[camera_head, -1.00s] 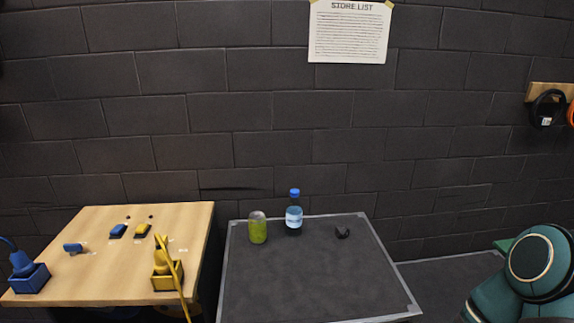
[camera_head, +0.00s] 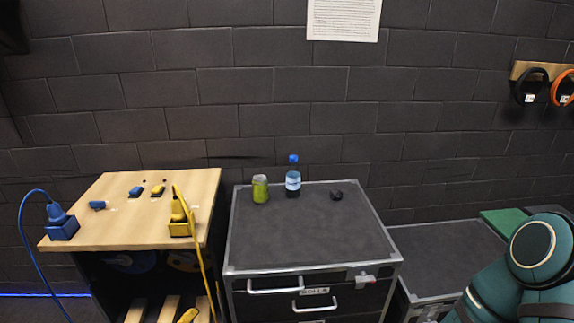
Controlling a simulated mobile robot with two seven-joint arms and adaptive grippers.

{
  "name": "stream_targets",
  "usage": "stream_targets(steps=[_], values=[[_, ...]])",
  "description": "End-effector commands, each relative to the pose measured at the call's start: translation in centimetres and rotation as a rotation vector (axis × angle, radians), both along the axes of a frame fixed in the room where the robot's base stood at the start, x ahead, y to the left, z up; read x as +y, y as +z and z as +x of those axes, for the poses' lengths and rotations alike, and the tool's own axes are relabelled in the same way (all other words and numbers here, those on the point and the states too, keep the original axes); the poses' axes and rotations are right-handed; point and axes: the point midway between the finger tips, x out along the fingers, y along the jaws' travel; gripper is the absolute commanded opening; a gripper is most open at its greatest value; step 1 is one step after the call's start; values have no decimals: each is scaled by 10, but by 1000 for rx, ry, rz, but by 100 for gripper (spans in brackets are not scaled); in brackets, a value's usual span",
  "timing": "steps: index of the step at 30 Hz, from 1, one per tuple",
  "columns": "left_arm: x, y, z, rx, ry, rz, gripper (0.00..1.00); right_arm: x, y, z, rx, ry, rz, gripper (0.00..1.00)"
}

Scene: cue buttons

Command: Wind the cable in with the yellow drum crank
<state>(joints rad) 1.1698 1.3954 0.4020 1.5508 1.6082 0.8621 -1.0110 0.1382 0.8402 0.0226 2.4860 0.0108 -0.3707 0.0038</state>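A wooden bench (camera_head: 130,222) stands at the left. A yellow plug (camera_head: 178,212) sits in a yellow socket block (camera_head: 181,229) at its front right. A yellow cable (camera_head: 201,265) runs from the plug down past the bench's front edge. In the shade under the top, a yellow drum (camera_head: 184,262) is partly visible, beside a blue drum (camera_head: 132,262). A small yellow piece (camera_head: 187,315) shows at the bottom edge; I cannot tell whether it is the crank handle. Neither of my grippers is in view.
A blue plug (camera_head: 57,215) with a blue cable (camera_head: 22,235) stands at the bench's left. A dark drawer cabinet (camera_head: 300,235) to the right carries a green can (camera_head: 260,189), a bottle (camera_head: 293,180) and a small dark object (camera_head: 336,195). Headphones hang at the far right.

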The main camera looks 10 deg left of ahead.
Motion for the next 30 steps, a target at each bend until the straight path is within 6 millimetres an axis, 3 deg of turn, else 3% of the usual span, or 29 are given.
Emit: stream_targets(steps=[1,4,6,10,15,18,24,30], values=[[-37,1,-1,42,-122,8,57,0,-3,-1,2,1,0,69],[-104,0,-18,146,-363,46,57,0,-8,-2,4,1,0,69],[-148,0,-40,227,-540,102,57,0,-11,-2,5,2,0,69],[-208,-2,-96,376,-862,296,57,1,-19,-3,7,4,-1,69],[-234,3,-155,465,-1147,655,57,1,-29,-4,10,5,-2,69],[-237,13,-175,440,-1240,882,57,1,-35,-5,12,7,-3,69],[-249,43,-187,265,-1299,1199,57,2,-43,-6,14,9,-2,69],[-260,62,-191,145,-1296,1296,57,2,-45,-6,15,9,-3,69]])
